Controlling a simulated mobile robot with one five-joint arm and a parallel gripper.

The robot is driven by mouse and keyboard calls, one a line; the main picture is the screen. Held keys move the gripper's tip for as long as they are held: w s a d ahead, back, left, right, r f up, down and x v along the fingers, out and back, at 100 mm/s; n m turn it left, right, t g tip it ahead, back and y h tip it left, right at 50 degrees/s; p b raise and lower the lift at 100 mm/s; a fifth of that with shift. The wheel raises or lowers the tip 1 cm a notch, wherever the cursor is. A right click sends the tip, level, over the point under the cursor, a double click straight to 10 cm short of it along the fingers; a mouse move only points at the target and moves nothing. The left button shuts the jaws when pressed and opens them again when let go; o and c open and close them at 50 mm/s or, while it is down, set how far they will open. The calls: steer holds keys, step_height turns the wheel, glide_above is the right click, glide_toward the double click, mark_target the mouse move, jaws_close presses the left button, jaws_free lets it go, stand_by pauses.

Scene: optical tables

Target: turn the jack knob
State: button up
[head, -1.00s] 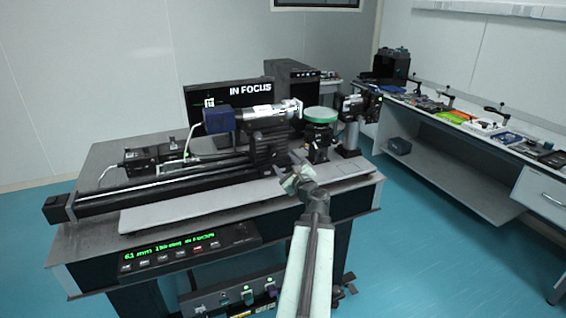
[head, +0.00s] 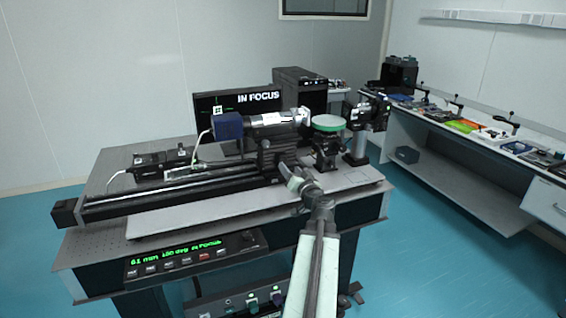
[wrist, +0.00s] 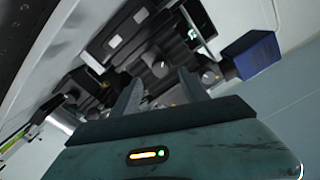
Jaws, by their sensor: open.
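The green-topped jack (head: 327,123) stands at the right part of the optical table, with its dark body (head: 325,150) below the round top. I cannot clearly make out its knob in the head view.
A blue-ended camera tube (head: 262,121) sits above a long black rail (head: 170,190). A monitor (head: 235,102) reads IN FOCUS. A post-mounted device (head: 362,125) stands right of the jack. A control panel (head: 190,255) is on the table's front. A side bench (head: 470,150) stands right.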

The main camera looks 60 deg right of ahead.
mark_target(283, 161)
steer(key=x, duration=0.8)
jaws_close()
steer(key=shift+m, duration=0.7)
jaws_free()
